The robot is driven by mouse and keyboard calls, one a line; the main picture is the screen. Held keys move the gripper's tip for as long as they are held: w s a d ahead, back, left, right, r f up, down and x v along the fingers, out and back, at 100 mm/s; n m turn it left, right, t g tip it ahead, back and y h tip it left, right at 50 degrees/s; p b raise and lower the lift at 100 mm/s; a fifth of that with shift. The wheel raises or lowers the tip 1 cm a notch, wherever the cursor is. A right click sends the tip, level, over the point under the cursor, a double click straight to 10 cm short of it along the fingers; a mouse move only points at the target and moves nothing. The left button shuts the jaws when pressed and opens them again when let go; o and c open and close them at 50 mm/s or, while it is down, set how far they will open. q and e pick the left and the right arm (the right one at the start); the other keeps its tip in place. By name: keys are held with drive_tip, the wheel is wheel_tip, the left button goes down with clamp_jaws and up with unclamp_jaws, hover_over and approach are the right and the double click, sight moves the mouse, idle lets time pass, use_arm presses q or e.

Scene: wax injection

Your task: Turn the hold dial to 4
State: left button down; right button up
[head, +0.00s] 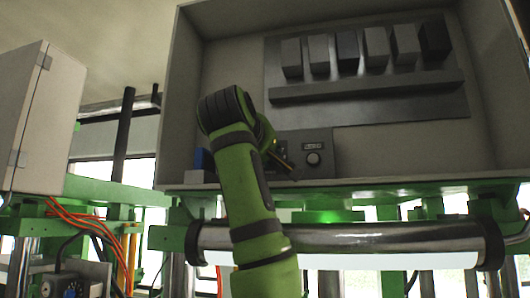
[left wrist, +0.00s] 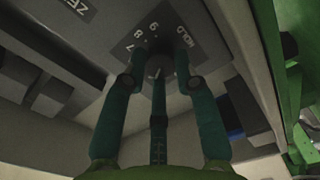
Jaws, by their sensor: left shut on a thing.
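The hold dial (left wrist: 160,60) is a dark round knob on a grey panel in the left wrist view. My right gripper is in neither view.
In the head view another round knob (head: 313,158) sits on the panel right of my arm. Several dark blocks (head: 347,47) stand in a row above a ledge (head: 368,86). A blue object (head: 203,159) is left of my arm. A steel pipe (head: 340,237) runs below the cabinet.

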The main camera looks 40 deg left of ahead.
use_arm(q)
drive_tip(key=shift+r, duration=0.2)
drive_tip(key=c, duration=1)
unclamp_jaws()
drive_tip(key=shift+o, duration=0.2)
drive_tip(key=shift+w+a+f, duration=0.1)
drive_tip(key=shift+w+f, duration=0.1)
drive_tip(key=shift+w, duration=0.15)
drive_tip(key=shift+s+d, duration=0.2)
drive_tip(key=shift+s, duration=0.25)
drive_tip(key=v, duration=1.1)
